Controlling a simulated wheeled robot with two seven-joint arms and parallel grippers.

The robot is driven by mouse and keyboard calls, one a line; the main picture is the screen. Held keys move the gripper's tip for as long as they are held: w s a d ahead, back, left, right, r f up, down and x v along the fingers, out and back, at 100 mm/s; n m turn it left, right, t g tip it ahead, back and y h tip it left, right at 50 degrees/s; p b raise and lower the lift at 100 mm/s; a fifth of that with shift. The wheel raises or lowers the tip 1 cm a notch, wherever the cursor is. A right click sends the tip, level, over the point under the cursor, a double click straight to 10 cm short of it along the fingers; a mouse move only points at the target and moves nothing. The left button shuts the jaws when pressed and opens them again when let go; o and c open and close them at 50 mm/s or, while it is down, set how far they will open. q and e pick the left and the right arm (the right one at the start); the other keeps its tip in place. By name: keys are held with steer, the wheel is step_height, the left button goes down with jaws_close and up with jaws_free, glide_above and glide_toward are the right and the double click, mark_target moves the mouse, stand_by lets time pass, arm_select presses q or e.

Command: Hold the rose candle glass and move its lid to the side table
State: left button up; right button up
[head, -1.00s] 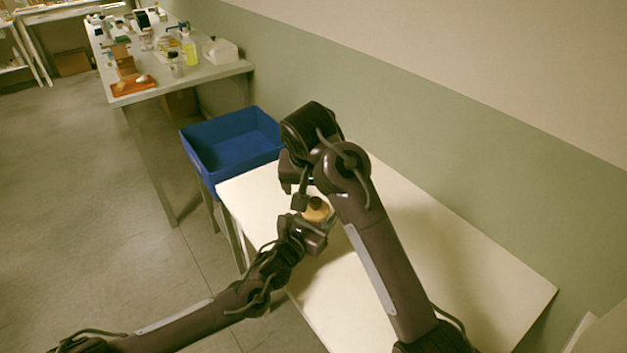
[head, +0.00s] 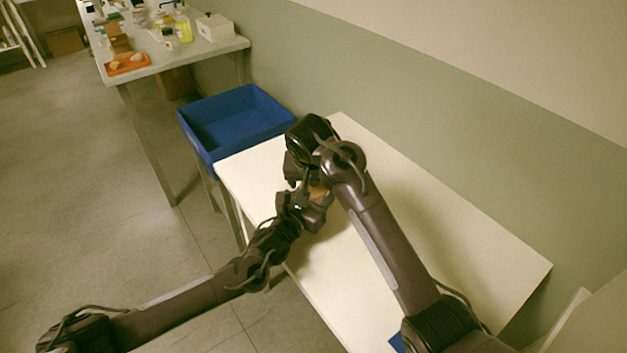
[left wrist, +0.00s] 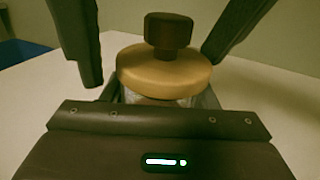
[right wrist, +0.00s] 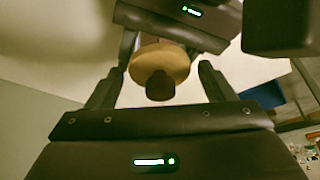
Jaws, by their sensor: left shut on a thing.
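The rose candle glass (left wrist: 160,99) stands in my left gripper, mostly hidden by the lid and gripper body. Its round, wood-coloured lid (left wrist: 165,72) sits on top with a dark knob (left wrist: 168,33). My left gripper (head: 312,203) is shut on the glass, below the lid. My right gripper (head: 302,178) is over the lid, pointing down. In the right wrist view its two fingers (right wrist: 160,88) are apart, on either side of the knob, with visible gaps. In the head view only a small part of the lid (head: 318,191) shows between the grippers.
The white table (head: 450,245) under my arms is otherwise largely clear. A blue bin (head: 190,150) stands beyond its far left edge. Farther back, another table (head: 215,53) carries bottles, an orange tray (head: 128,66) and a white box (head: 215,27). A wall runs along the right.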

steer(key=c, duration=0.9)
steer(key=shift+r, duration=0.1)
steer(key=shift+r, duration=0.1)
steer(key=shift+r, duration=1)
steer(key=shift+r, duration=2)
arm_select(q)
steer(key=o, duration=1.5)
